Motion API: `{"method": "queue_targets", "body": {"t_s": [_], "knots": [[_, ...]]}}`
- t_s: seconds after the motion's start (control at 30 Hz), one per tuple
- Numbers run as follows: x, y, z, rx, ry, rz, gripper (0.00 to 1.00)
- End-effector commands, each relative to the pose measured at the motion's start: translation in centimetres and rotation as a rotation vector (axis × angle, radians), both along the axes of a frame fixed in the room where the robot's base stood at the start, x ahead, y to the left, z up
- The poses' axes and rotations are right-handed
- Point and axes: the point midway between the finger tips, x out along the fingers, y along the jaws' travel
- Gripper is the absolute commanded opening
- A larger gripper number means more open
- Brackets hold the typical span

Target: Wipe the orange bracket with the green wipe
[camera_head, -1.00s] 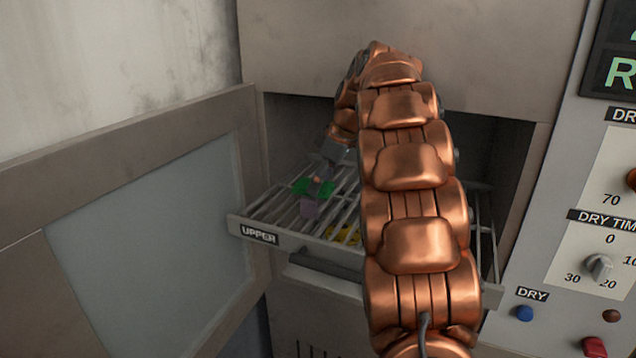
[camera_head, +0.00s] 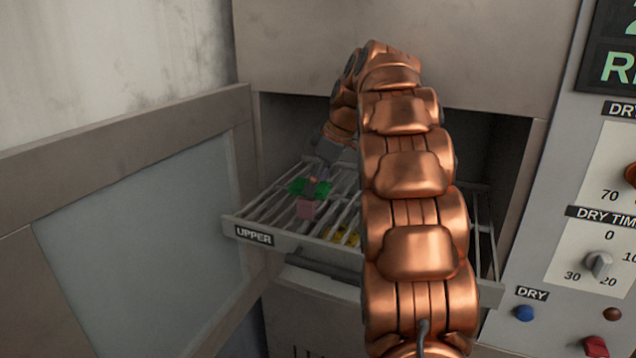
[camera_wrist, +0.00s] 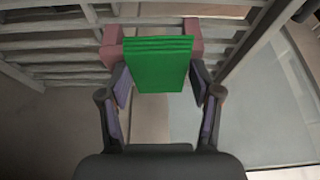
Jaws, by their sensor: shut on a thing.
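The green wipe (camera_wrist: 158,66) is a folded green pad between the fingers of my gripper (camera_wrist: 160,88), which is shut on it. In the head view the wipe (camera_head: 297,187) shows over the left front of the upper rack (camera_head: 272,214). Just behind the wipe in the wrist view is a dull pink-red block-like piece (camera_wrist: 111,46), its two ends showing either side and its middle hidden. It also shows in the head view (camera_head: 306,209) below the wipe. Whether wipe and piece touch is unclear. No clearly orange bracket shows.
The rack is pulled out of the cabinet opening (camera_head: 490,150). A yellow thing (camera_head: 341,236) lies at the rack, partly hidden by my arm. The open door (camera_head: 140,220) stands at left; the control panel (camera_head: 560,250) is at right.

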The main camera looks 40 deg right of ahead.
Motion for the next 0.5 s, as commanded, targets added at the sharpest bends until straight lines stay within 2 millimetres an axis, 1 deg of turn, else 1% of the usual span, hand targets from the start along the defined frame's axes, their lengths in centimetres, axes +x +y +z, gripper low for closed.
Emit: {"method": "queue_targets", "body": {"t_s": [0.03,0.23,0.37,0.5], "knots": [[-0.3,0.4,-0.7,0.002,0.008,0.001,0.31],[-1.1,1.5,-0.7,0.0,0.01,0.002,0.31],[-1.2,1.6,-0.6,0.001,0.011,0.002,0.31],[-0.8,1.1,-0.6,0.004,0.013,0.003,0.31]]}}
